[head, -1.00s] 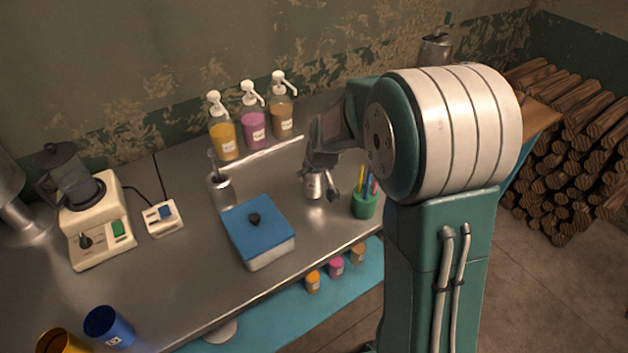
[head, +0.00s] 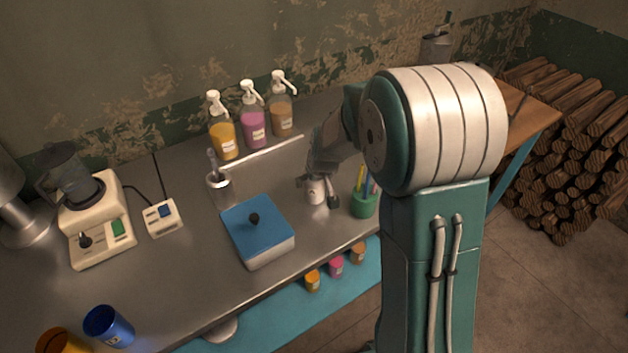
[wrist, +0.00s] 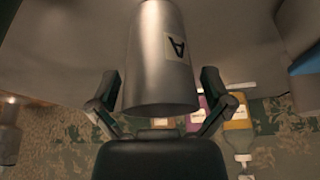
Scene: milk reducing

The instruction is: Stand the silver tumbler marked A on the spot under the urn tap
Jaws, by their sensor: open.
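The silver tumbler (head: 316,192) stands on the metal worktop, left of the green pen cup. In the wrist view the tumbler (wrist: 155,60) fills the upper middle, with a pale label marked A facing my camera. My gripper (head: 318,183) is low around the tumbler and hides part of it in the head view. In the wrist view my gripper (wrist: 158,88) is open, with one finger on each side of the tumbler and visible gaps between. I cannot make out a tap or the spot under it.
A blue-lidded box (head: 258,230) stands left of the tumbler and the green pen cup (head: 364,203) close on its right. Pump bottles (head: 254,130) stand behind. A metal utensil pot (head: 220,188), a blender (head: 97,220) and a blue cup (head: 108,325) are farther left.

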